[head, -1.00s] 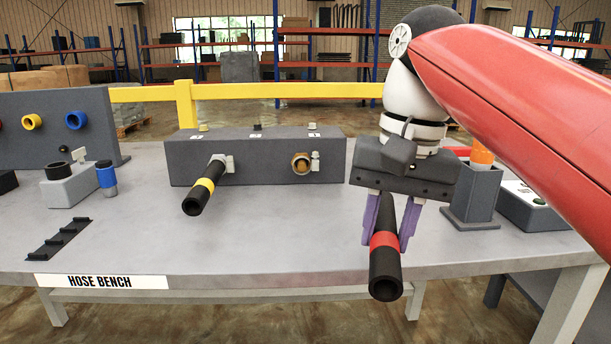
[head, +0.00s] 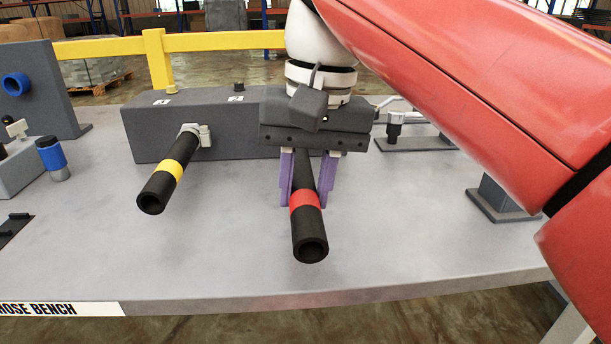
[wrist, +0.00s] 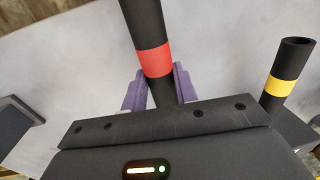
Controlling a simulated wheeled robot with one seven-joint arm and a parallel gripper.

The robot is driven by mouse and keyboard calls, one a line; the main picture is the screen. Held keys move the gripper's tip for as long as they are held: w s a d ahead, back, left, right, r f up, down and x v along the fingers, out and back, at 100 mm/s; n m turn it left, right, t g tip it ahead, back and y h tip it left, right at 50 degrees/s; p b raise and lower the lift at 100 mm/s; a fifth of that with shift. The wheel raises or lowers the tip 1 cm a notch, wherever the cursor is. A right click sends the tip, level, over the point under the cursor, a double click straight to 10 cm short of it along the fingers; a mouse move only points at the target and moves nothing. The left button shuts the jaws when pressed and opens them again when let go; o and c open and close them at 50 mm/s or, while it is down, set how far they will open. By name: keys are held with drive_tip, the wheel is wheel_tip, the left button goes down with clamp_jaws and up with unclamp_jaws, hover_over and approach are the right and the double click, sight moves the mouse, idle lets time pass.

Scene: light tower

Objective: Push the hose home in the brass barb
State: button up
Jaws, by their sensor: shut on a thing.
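My gripper (head: 305,190) is shut on a black hose with a red band (head: 306,225), gripping it behind the band with purple fingers. The hose's open end points toward the head camera; its far end is hidden behind the gripper. In the wrist view the red-banded hose (wrist: 151,52) runs up between the fingers (wrist: 158,90). The brass barb is not visible now; the gripper covers that right part of the dark grey block (head: 150,135). I cannot tell whether the hose touches the barb.
A black hose with a yellow band (head: 165,177) sticks out of the block, left of my gripper; it also shows in the wrist view (wrist: 287,80). A blue and grey cylinder (head: 52,158) stands at far left. A dark post (head: 500,198) is at right. The front bench top is clear.

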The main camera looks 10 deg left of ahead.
sight(300, 152)
drive_tip(key=shift+w+a+r+p, duration=0.15)
drive_tip(key=shift+w+p, duration=0.25)
drive_tip(key=shift+w, duration=0.25)
drive_tip(key=shift+w+a+p, duration=0.1)
drive_tip(key=shift+w+p, duration=0.3)
drive_tip(key=shift+w, duration=0.2)
drive_tip(key=shift+w+a+p, duration=0.25)
drive_tip(key=shift+w+p, duration=0.2)
drive_tip(key=shift+w, duration=0.6)
drive_tip(key=shift+w+a, duration=0.25)
drive_tip(key=shift+w, duration=0.75)
drive_tip(key=shift+w+a, duration=0.25)
drive_tip(key=shift+w, duration=0.7)
drive_tip(key=o, duration=1.2)
drive_tip(key=shift+c, duration=0.2)
